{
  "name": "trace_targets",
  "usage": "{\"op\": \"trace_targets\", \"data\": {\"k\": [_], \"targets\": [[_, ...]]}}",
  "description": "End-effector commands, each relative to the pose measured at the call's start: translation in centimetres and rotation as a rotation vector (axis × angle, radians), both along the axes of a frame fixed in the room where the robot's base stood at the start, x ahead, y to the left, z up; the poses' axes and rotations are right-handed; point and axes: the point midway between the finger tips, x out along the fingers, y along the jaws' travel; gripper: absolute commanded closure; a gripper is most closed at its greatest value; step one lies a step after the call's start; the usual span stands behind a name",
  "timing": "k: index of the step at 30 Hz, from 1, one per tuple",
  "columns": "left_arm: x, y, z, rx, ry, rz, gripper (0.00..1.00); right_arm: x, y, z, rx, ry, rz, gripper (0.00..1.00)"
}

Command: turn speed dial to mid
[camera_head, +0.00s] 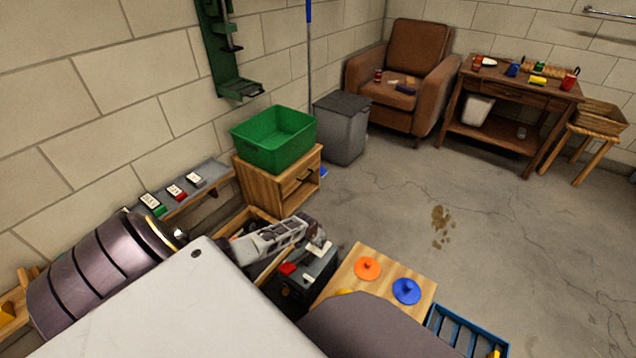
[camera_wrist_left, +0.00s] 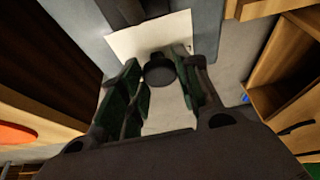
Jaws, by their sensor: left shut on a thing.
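The speed dial (camera_wrist_left: 160,72) is a dark round knob in front of a white panel (camera_wrist_left: 150,38) in the left wrist view. My left gripper (camera_wrist_left: 162,80) has its green-padded fingers on either side of the knob and is shut on it. In the head view my left gripper (camera_head: 308,228) reaches over a dark box-shaped device (camera_head: 305,284) with a red part on top. The dial is not clear in the head view, and its pointer or marks cannot be read. My right gripper is not in view.
A wooden board (camera_head: 385,287) with an orange disc (camera_head: 367,268) and a blue disc (camera_head: 406,290) lies right of the device. A blue slatted crate (camera_head: 465,330) is at lower right. A wooden cabinet (camera_head: 255,186) with a green bin (camera_head: 273,140) stands behind. The floor beyond is open.

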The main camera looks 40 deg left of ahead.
Motion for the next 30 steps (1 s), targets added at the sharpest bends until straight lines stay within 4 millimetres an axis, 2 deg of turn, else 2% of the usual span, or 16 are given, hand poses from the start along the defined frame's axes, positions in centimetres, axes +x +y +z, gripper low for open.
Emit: {"op": "trace_targets", "data": {"k": [14,15,20,30], "targets": [[-0.11,-0.09,-0.12,-0.001,0.003,-0.013,0.91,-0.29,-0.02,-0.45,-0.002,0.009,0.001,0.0],[-0.11,-0.09,-0.12,-0.001,0.003,-0.013,0.66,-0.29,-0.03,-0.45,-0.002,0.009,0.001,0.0],[-0.08,-0.06,-0.08,-0.001,0.002,-0.013,0.46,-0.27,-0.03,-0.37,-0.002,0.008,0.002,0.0],[-0.03,0.0,0.0,0.0,0.001,-0.013,0.46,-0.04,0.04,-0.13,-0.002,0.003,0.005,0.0]]}}
